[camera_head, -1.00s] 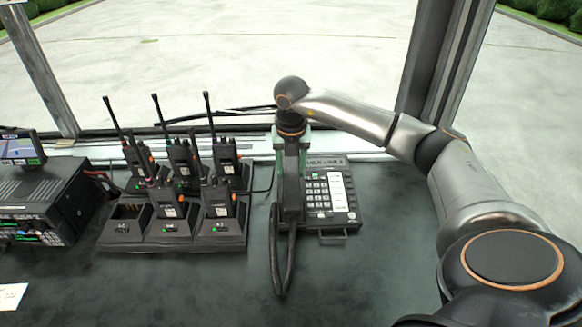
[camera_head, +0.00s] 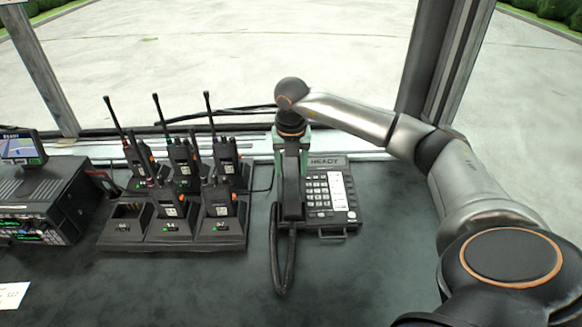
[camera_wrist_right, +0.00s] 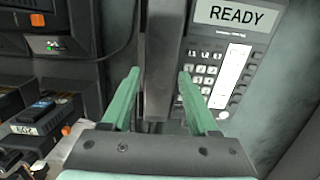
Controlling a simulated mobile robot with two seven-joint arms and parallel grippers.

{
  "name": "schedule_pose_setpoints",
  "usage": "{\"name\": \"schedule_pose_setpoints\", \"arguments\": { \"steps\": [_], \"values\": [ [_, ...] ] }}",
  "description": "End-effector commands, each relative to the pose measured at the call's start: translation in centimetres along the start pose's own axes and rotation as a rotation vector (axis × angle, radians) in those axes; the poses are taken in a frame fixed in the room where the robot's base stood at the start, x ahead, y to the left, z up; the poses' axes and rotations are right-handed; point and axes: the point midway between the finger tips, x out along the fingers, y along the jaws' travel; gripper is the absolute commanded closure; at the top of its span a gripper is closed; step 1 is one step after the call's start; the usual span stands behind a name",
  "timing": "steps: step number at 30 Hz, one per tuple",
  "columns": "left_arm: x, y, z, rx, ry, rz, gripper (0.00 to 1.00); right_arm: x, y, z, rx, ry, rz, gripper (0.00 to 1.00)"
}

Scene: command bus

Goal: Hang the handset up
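The dark handset (camera_head: 292,188) lies lengthwise on the left part of the desk phone (camera_head: 328,232). In the right wrist view the handset (camera_wrist_right: 161,75) runs between my gripper's fingers, beside the keypad. The phone's display (camera_wrist_right: 238,14) reads READY. My right gripper (camera_head: 292,142) is over the far part of the handset. In the wrist view its green fingers (camera_wrist_right: 159,78) stand one on each side of the handset, with a narrow gap showing at the left finger, so it looks open. The handset's underside and its seat are hidden. My left gripper is out of view.
A charger rack (camera_head: 215,243) with several upright radios stands left of the phone, close to the coiled cord (camera_head: 276,260). A black radio unit (camera_head: 45,205) stands farther left. The window ledge is behind.

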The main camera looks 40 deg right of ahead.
Motion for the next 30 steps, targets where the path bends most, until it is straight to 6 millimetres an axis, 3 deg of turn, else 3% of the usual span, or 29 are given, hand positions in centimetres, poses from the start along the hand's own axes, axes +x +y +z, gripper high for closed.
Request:
{"name": "schedule_pose_setpoints", "arguments": {
  "steps": [1,6,16,20,30],
  "values": [
    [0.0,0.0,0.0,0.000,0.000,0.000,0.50,0.0,0.0,0.0,0.000,0.000,0.000,0.33],
    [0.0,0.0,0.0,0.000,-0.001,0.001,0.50,0.0,0.0,0.0,0.000,0.000,0.000,0.14],
    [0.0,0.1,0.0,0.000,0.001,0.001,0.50,0.1,0.0,0.0,0.000,0.001,-0.001,0.13],
    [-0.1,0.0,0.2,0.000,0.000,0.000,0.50,-1.7,0.1,0.1,-0.001,-0.002,0.003,0.13],
    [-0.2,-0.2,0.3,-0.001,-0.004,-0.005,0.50,-9.1,0.1,0.1,0.000,-0.003,0.004,0.13]
  ]
}}
